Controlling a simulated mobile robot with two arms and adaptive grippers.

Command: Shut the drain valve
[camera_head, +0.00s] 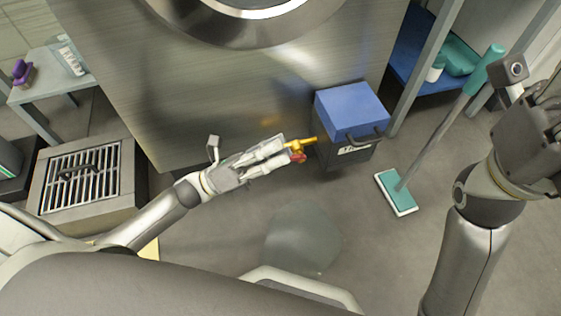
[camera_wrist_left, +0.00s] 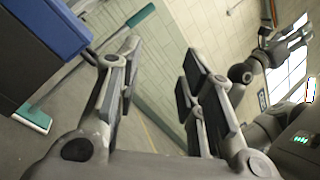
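The drain valve shows in the head view as a yellow piece (camera_head: 304,142) with a red part (camera_head: 298,156), low in front of the big steel machine. My left gripper (camera_head: 283,151) reaches in from the left, with its fingertips at the valve and overlapping it in the picture. I cannot tell whether they touch it. In the left wrist view the left gripper's fingers (camera_wrist_left: 158,62) stand apart with nothing between them; the valve is not seen there. My right gripper (camera_head: 545,125) is at the right edge, partly cut off; the wrist view shows its fingers (camera_wrist_left: 298,36) parted and empty.
A blue-lidded bin (camera_head: 352,108) stands just right of the valve. A teal mop (camera_head: 397,192) leans right of it. A floor grate (camera_head: 82,175) lies at the left, and a wet patch (camera_head: 305,240) is on the floor. A blue shelf (camera_head: 408,58) stands behind.

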